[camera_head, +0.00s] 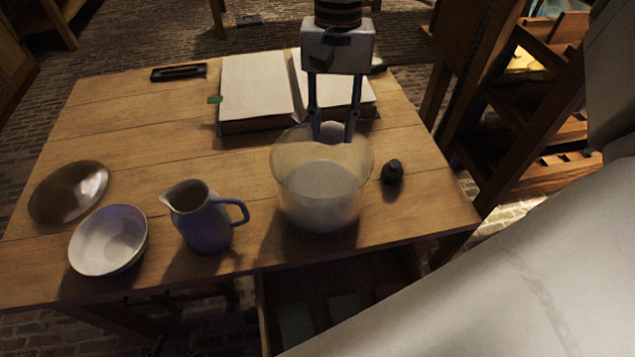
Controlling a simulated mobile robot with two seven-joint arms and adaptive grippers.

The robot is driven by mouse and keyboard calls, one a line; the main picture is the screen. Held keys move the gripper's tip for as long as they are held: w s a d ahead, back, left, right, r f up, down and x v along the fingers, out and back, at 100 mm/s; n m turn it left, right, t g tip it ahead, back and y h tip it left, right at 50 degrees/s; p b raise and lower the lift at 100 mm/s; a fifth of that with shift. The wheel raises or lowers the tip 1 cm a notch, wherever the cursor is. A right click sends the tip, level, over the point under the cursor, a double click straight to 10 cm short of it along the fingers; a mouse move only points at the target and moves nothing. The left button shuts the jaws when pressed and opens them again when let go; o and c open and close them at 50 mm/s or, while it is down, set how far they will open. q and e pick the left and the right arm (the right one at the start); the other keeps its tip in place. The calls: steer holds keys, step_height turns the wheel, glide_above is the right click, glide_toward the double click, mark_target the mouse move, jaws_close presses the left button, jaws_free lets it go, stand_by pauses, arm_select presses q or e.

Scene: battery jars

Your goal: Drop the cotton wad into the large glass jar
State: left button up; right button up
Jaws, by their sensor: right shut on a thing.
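The large glass jar (290,205) stands upright near the front edge of the wooden table, right of its middle. It is clear, with a pale, whitish lower part. My right gripper (333,134) points down at the far side of the jar's mouth, its fingers spread a little apart. It is shut on a small pale cotton wad (333,130), which shows between the fingertips near the far rim. I cannot tell exactly how high the wad is relative to the rim. My left gripper is not in view.
An open book (255,90) lies behind the jar. A jug (205,222), a white bowl (108,240) and a shiny oval dish (68,192) stand to the left. A small dark bottle (392,172) is right of the jar. A dark narrow case (178,72) lies at the back left.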

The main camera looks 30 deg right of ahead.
steer(key=o, duration=1.1)
steer(key=shift+o, duration=0.2)
step_height(320, 180, up, 12)
steer(key=w, duration=0.1)
steer(key=shift+d, duration=0.3)
